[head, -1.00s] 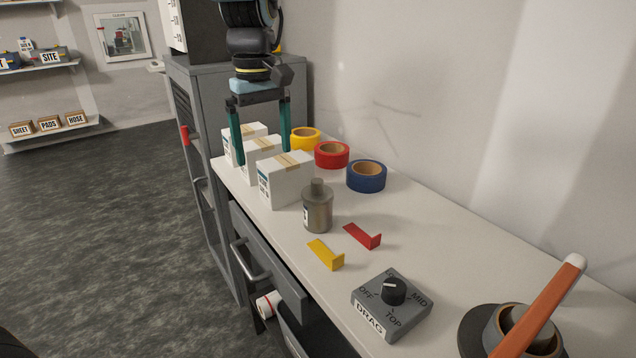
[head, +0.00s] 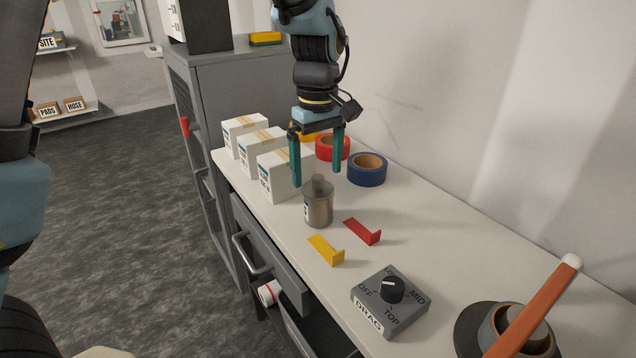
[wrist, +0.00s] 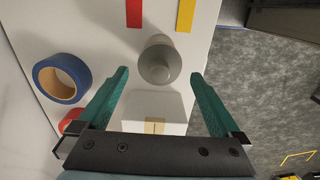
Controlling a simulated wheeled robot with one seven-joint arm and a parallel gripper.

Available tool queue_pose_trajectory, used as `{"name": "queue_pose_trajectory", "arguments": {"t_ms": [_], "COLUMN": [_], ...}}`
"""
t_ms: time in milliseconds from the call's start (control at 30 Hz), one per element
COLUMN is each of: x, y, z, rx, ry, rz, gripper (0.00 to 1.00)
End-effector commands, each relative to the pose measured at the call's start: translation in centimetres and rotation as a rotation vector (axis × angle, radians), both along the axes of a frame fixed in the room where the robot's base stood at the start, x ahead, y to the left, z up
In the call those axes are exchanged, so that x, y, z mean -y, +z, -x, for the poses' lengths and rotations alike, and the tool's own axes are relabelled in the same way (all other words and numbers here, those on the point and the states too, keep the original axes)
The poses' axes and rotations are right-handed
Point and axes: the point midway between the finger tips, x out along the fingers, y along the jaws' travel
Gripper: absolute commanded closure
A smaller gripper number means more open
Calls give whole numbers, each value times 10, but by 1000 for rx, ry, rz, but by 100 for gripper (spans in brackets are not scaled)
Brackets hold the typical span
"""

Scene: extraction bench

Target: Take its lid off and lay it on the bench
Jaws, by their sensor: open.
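In the head view the fingertips appear just behind and above the bottle's neck. In the wrist view the bottle (wrist: 158,66) is seen from above, between and slightly ahead of the fingertips. I see no contact with it.
Three white boxes (head: 288,176) stand behind the bottle, with red tape (head: 333,147) and blue tape (head: 367,170) to the right. Yellow (head: 326,250) and red (head: 362,231) brackets and a grey dial box (head: 390,302) lie nearer. Bare bench lies right of the brackets.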

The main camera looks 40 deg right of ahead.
Motion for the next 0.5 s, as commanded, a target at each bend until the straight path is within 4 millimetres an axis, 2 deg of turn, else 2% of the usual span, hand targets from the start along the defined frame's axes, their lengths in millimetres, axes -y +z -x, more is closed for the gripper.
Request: {"name": "queue_pose_trajectory", "arguments": {"t_ms": [200,467,500], "x": [0,0,0], "y": [-23,-26,-26], "z": [1,1,1], "rx": [0,1,1], "ry": [0,0,0], "rz": [-2,1,1], "gripper": [0,0,5]}}
